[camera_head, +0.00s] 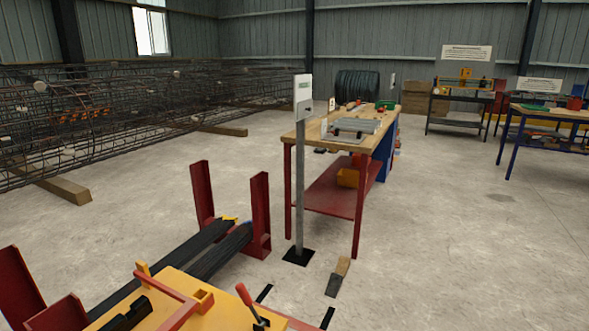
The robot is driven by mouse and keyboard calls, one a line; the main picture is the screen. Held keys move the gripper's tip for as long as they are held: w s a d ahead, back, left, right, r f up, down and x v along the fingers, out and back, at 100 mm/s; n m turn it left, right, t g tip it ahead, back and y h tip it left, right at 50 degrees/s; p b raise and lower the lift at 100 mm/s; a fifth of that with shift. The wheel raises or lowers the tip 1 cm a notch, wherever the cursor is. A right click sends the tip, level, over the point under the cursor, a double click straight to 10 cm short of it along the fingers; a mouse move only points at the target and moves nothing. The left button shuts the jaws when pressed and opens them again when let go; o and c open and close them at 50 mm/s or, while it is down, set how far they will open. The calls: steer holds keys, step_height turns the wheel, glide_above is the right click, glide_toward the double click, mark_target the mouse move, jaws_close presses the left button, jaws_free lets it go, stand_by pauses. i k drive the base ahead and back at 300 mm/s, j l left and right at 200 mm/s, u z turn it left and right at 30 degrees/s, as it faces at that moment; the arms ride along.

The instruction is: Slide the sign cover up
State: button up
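A small white sign (303,91) stands at the top of a thin grey post (299,190), which rises upright from a black base plate (299,257) on the floor. The sign is seen at an angle, and a small dark mark shows on its lower part. A separate cover cannot be made out at this size, nor whether it is up or down. My gripper is not in view.
Just behind the post is a wooden-topped workbench (325,138) with red legs. A brush-like tool (338,277) lies near the base. Floor is clear at right.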

mark_target(304, 109)
steer(key=i+z, duration=0.4)
steer(key=i, duration=1.35)
steer(key=i+u, duration=0.15)
steer(key=i, duration=0.4)
steer(key=i+l+u, duration=0.1)
steer(key=i, duration=0.45)
steer(key=i+l+u, duration=0.15)
steer(key=i, duration=0.4)
steer(key=i+l+u, duration=0.85)
steer(key=i+j, duration=0.05)
steer(key=i, duration=0.05)
